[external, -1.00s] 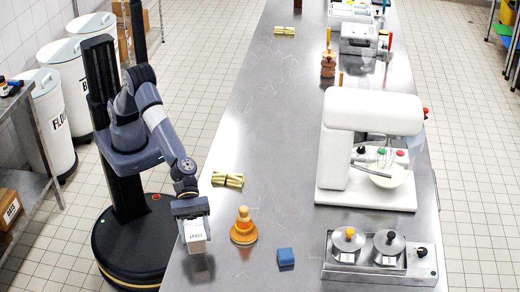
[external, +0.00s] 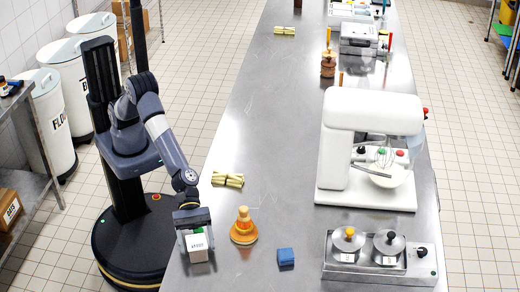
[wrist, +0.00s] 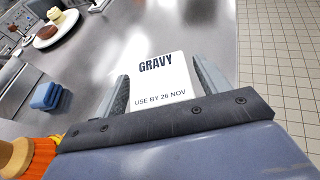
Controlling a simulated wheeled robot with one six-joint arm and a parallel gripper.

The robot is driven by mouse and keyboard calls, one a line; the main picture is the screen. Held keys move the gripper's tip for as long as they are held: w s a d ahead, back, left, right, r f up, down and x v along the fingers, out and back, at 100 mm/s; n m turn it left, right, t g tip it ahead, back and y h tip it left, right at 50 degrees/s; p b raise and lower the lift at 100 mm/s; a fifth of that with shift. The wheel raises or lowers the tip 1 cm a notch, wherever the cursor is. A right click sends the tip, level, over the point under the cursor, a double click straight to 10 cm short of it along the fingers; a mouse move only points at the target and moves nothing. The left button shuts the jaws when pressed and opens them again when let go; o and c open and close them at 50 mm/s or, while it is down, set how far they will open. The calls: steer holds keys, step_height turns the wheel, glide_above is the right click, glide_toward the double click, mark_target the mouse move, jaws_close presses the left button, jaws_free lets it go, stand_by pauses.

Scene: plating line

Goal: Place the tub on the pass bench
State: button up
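The tub (external: 198,248) is a small white box with a label. It stands upright on the steel bench (external: 232,276) near its left edge, at the near end. In the wrist view the tub (wrist: 160,82) shows its "GRAVY, USE BY 26 NOV" label. My gripper (external: 196,238) is over the tub, pointing down, with one finger on each side. The wrist view also shows my gripper (wrist: 163,95) around the tub. The tub's lower part is hidden there.
A blue block (external: 286,257) lies farther right. A yellowish bundle (external: 228,179) lies behind. A white mixer (external: 368,150) and a steel two-lidded unit (external: 380,262) occupy the right side. The bench middle is clear.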

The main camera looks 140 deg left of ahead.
steer(key=shift+o, duration=0.5)
steer(key=shift+r, duration=0.1)
steer(key=shift+r+p, duration=0.15)
steer(key=shift+p, duration=0.2)
steer(key=shift+s+a+b, duration=0.2)
steer(key=shift+s+b, duration=0.15)
steer(key=b+v, duration=0.2)
steer(key=v, duration=0.9)
steer(key=p+x, duration=0.2)
steer(key=x, duration=0.8)
steer(key=shift+w+d, duration=0.15)
steer(key=shift+w, duration=0.2)
steer(key=shift+w+d+f, duration=0.25)
steer(key=shift+w+f, duration=0.25)
steer(key=shift+r, duration=0.25)
